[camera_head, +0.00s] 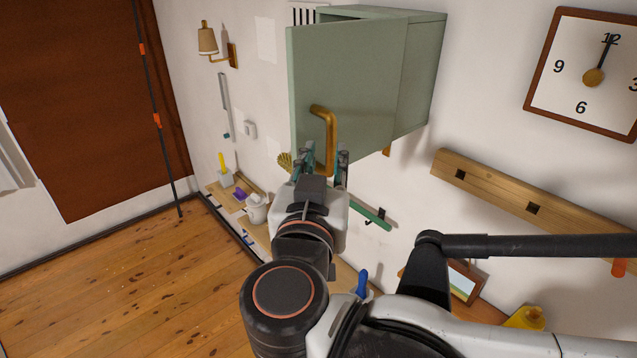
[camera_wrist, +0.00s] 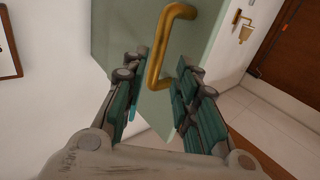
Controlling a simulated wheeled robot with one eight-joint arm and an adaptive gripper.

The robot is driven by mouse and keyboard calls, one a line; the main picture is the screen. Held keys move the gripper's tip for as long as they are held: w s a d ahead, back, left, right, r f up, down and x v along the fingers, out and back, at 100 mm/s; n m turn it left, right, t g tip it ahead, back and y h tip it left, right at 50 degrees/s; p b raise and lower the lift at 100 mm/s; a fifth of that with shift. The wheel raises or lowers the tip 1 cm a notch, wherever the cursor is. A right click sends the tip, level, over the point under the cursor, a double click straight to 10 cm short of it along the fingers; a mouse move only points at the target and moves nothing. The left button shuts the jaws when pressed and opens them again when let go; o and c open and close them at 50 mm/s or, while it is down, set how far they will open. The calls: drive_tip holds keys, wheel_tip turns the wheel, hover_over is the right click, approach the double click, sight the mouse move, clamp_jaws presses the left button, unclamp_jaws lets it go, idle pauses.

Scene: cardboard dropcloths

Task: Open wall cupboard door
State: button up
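The wall cupboard (camera_head: 421,75) is a pale green box high on the wall. A brass bar handle (camera_head: 331,130) is on the lower part of the door and also shows in the wrist view (camera_wrist: 165,45). My gripper (camera_head: 325,163) is open at the handle's lower end. In the wrist view, its teal-padded fingers (camera_wrist: 160,90) stand on either side of the handle with visible space. Contact with the handle cannot be told.
A wall clock (camera_head: 592,72) and a wooden peg rail (camera_head: 535,195) are to the right. A wall lamp (camera_head: 209,40) is at the left. Below is a shelf with a white pot (camera_head: 257,209). The wooden floor (camera_head: 120,285) at the left is clear.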

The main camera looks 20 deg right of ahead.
drive_tip(key=shift+v, duration=2.7)
wheel_tip(320, 180, down, 55)
drive_tip(key=d+n+g+y+b, duration=0.3)
drive_tip(key=n+g+y+b, duration=0.3)
drive_tip(key=b, duration=3.1)
drive_tip(key=g+y, duration=0.2)
drive_tip(key=y, duration=0.1)
drive_tip(key=shift+w+r+y, duration=0.25)
drive_tip(key=shift+w+y, duration=0.05)
drive_tip(key=shift+w, duration=0.1)
